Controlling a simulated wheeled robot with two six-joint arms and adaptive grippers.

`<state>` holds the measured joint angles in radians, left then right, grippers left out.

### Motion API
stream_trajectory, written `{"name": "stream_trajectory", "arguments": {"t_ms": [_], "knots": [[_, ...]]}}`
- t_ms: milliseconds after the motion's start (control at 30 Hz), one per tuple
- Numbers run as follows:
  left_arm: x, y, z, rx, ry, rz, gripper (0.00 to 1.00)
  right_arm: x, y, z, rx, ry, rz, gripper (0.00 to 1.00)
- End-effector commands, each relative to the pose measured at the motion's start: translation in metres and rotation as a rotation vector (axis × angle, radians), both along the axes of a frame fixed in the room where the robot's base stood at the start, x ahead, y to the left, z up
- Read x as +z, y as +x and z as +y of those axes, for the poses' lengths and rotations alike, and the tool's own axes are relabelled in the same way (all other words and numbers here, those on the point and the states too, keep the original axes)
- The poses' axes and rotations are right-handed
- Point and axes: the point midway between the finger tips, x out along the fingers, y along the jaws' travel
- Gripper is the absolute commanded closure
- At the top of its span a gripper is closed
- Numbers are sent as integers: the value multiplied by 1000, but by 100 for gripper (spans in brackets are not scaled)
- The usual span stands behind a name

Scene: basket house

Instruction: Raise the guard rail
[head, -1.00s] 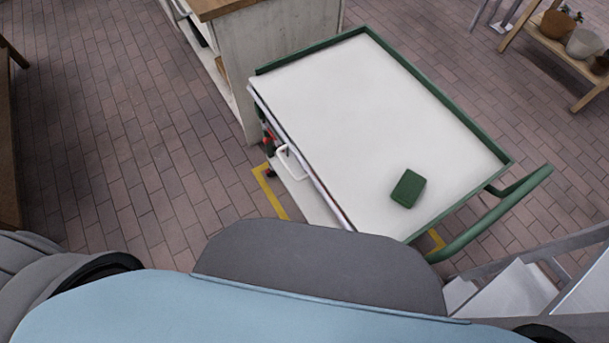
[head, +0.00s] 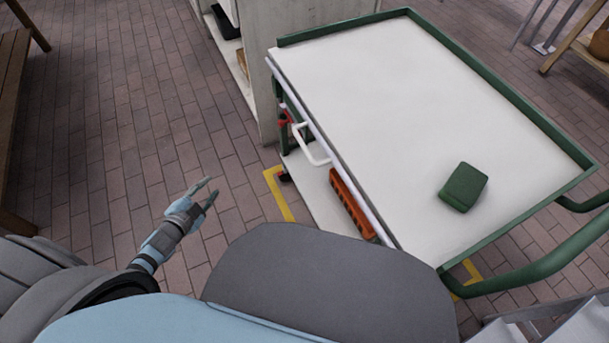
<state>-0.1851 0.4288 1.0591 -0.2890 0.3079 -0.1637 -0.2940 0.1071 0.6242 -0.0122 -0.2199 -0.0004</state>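A cart (head: 378,92) with a white top stands ahead, right of centre. A raised green rim (head: 500,88) runs along its other sides. Its long left side has no raised green rim; a pale strip (head: 335,160) runs along that edge, apparently the lowered guard rail. A white U-shaped handle (head: 310,146) sticks out below this edge, beside a small red part (head: 285,118). My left gripper (head: 211,187) is open and empty over the floor, left of the cart and apart from it. My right gripper is not in view.
A green block (head: 463,187) lies on the cart top. An orange item (head: 351,204) sits under the left edge. Yellow tape (head: 278,194) marks the floor. A pale cabinet (head: 268,50) stands behind the cart.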

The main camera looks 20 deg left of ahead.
Motion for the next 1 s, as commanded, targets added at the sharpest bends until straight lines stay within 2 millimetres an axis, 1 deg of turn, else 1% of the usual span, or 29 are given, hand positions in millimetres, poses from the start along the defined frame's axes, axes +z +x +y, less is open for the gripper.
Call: {"name": "stream_trajectory", "arguments": {"t_ms": [33,67,100,133,200,233,300,333,433,567,700,800,900,1000], "knots": [[13,32,-21,-190,106,-187,70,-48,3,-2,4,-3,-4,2],[41,43,-43,-327,180,-314,70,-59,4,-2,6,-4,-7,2],[79,44,-74,-494,265,-465,70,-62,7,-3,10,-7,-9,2],[105,39,-95,-596,313,-558,70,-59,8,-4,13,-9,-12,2],[144,20,-132,-762,383,-718,70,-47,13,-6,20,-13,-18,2],[152,13,-142,-809,402,-767,70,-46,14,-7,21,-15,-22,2],[160,2,-154,-869,427,-831,70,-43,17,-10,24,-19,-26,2],[162,0,-157,-879,432,-845,70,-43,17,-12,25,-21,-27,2],[165,8,-167,-879,442,-856,70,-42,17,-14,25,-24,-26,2],[171,29,-190,-874,439,-857,70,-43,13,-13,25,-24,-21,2],[179,56,-220,-873,437,-857,70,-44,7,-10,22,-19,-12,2],[183,73,-239,-872,437,-854,70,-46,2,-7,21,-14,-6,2],[185,85,-252,-873,437,-851,70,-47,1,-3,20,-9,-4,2],[187,92,-259,-873,436,-849,70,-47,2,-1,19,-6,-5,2]]}}
